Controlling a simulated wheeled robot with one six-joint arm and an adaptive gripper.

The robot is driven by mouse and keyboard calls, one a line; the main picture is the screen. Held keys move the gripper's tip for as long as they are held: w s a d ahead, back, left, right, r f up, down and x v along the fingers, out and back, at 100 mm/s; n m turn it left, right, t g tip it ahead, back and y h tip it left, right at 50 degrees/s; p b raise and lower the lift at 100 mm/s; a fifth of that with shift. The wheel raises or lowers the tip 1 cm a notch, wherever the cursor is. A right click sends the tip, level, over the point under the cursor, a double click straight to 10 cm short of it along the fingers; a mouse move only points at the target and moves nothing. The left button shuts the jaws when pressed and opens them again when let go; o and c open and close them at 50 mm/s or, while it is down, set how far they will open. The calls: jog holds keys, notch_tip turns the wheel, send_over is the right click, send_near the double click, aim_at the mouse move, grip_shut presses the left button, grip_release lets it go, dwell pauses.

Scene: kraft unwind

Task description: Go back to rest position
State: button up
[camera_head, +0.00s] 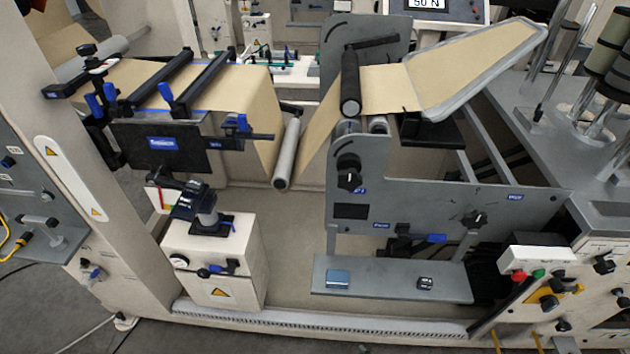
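My gripper and arm do not show in the head view, so their pose and what the gripper may hold cannot be seen. The task names no object. The view holds the unwind machine, with a brown kraft web (232,92) on the left that dips under a grey roller (287,155). The web rises to a black roller (350,82) and on to a sloped, grey-edged panel (470,70) at the upper right.
A cream box (213,260) with a black-topped post stands front left. A grey shelf (392,281) holds a blue block (338,278) and a small dark item (425,283). A button box (538,258) is at right. Grey floor (40,310) shows lower left.

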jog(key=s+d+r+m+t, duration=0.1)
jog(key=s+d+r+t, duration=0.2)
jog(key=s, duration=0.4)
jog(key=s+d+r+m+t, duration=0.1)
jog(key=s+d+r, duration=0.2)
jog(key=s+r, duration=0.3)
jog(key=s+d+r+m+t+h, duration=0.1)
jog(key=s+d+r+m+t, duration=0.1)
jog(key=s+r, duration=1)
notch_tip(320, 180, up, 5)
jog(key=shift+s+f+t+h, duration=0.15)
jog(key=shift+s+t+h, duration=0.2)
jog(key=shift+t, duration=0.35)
